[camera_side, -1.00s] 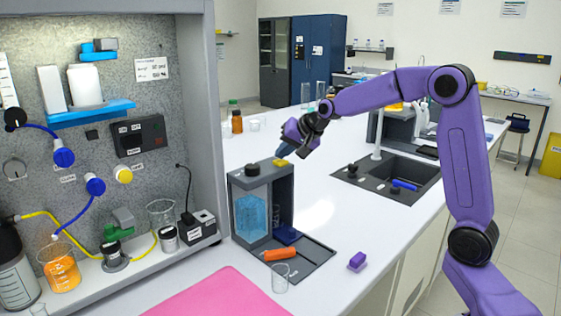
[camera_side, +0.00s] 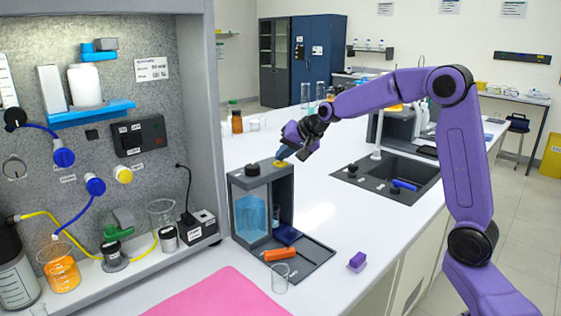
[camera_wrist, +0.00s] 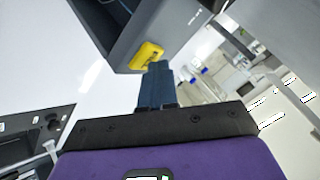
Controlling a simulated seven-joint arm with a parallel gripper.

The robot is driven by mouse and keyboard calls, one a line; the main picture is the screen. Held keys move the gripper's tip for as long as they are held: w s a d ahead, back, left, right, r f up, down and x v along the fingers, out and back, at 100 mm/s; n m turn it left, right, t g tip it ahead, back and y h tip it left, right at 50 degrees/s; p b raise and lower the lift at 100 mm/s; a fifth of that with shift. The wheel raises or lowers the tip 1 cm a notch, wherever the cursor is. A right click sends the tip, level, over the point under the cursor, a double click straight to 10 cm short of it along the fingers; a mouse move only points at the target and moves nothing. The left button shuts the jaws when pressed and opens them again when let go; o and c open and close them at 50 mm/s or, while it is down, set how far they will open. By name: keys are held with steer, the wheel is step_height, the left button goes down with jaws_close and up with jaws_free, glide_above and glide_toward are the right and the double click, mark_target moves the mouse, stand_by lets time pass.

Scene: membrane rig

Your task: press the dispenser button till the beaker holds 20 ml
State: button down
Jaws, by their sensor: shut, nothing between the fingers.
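The dispenser (camera_side: 284,179) is a grey box with a clear tank of blue liquid (camera_side: 250,217) and a black cap on top. Its yellow button (camera_side: 280,164) is on the top right edge; it also shows in the wrist view (camera_wrist: 147,55). My gripper (camera_side: 283,156) is shut and empty, its blue-grey fingertips (camera_wrist: 158,66) right at the button; I cannot tell if they press it. A small clear vessel (camera_side: 277,216), perhaps the beaker, stands partly hidden inside the dispenser. Its level is unreadable. Another clear beaker (camera_side: 280,280) stands in front of the dispenser's tray.
An orange object (camera_side: 280,254) lies on the dark tray (camera_side: 311,262). A purple block (camera_side: 357,262) sits to its right and a pink mat (camera_side: 220,295) in front.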

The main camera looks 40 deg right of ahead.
mark_target(284, 163)
steer(key=shift+r, duration=1)
steer(key=shift+r, duration=0.1)
steer(key=shift+r, duration=2.4)
